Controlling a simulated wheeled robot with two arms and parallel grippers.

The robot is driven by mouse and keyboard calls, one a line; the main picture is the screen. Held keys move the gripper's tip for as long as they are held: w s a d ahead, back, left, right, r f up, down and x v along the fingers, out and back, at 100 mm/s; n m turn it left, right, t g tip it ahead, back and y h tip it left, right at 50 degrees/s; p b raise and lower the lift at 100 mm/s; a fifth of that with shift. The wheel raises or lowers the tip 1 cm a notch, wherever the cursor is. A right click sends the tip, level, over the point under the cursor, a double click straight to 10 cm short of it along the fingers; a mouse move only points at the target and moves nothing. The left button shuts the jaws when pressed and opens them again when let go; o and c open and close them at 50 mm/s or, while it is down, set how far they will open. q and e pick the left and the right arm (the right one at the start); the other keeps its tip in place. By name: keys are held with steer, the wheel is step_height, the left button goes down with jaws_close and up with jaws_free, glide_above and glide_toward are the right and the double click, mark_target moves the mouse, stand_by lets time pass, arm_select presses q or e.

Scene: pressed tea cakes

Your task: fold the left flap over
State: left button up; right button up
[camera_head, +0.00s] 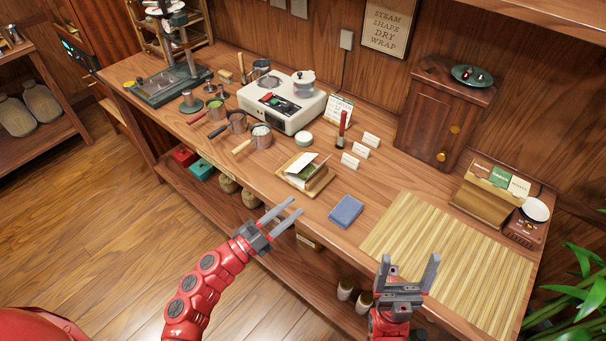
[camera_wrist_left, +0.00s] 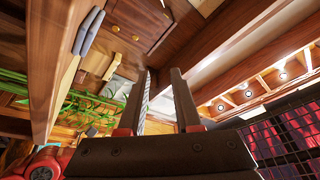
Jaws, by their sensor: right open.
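A small wooden board (camera_head: 288,179) lies near the front edge of the workbench. On it is an opened paper wrapper with a white flap (camera_head: 297,164) standing up at the left and a dark green thing beside it; the details are too small to tell. My left gripper (camera_head: 294,208) is open and empty, in front of the bench edge and short of the board. Its two fingers also show apart in the left wrist view (camera_wrist_left: 163,75), with nothing between them. My right gripper (camera_head: 410,262) is open and empty, near the front edge by the bamboo mat.
A folded blue cloth (camera_head: 346,210) lies right of the board, and a bamboo mat (camera_head: 450,250) covers the bench's right part. Small white cards (camera_head: 350,160) and a red-handled tool (camera_head: 342,127) stand behind. Pots with handles (camera_head: 261,137) and a white cooker (camera_head: 285,108) are at the left.

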arm_select(q)
steer(key=w+a+f+y, duration=0.4)
steer(key=w+a+y, duration=0.1)
steer(key=w, duration=0.1)
glide_toward(310, 160)
steer(key=shift+t, duration=0.4)
steer(key=x, duration=0.9)
steer(key=shift+w+d+f, duration=0.15)
steer(key=shift+d+f, duration=0.1)
steer(key=shift+d, duration=0.2)
jaws_close()
